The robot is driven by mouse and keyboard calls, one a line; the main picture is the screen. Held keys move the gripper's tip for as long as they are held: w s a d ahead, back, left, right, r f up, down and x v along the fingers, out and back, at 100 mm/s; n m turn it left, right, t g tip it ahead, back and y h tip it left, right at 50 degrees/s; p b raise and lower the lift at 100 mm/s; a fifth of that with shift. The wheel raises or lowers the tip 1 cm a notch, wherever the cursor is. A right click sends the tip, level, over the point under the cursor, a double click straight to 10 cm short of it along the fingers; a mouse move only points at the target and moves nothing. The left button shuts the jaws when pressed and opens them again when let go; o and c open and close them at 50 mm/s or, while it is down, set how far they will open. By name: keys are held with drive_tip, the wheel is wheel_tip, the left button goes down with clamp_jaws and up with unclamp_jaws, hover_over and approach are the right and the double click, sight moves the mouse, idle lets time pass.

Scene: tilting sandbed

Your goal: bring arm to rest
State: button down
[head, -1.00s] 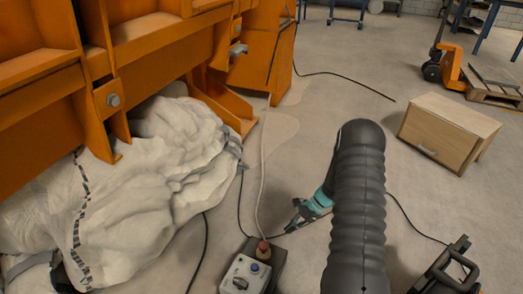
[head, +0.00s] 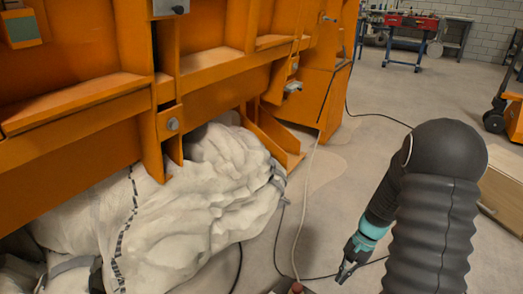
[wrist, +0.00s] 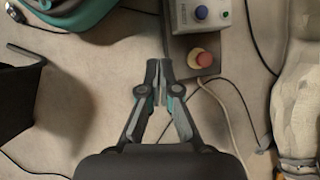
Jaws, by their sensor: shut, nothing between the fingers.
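My gripper (wrist: 158,84) is shut and empty in the wrist view, its two fingertips together above the concrete floor. It also shows in the head view (head: 342,273), hanging low beside my dark ribbed arm at the lower right. In the wrist view the fingertips appear just left of the control box's base and its red button. Whether they touch anything cannot be told, but no object shows between them.
The orange sandbed frame (head: 85,110) with white bulging fabric (head: 190,210) fills the left. Black cables cross the floor. A wooden box (head: 503,203) stands behind my arm at right.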

drive_tip(key=s+a+r+n+t+h, duration=0.1)
drive_tip(key=s+r, duration=0.4)
drive_tip(key=r, duration=0.5)
drive_tip(key=s+a+r+n+t+h, duration=0.2)
drive_tip(key=s+a+r+n+t, duration=0.2)
drive_tip(key=r, duration=0.6)
drive_tip(key=s+a+r+n+t+h, duration=0.1)
drive_tip(key=s+a+r+n+t, duration=0.2)
drive_tip(key=s+r, duration=0.3)
wheel_tip(320, 180, up, 4)
drive_tip(key=shift+s+r+t+h, duration=0.1)
drive_tip(key=shift+s+t+h, duration=0.2)
drive_tip(key=shift+t, duration=0.1)
drive_tip(key=c, duration=1.9)
unclamp_jaws()
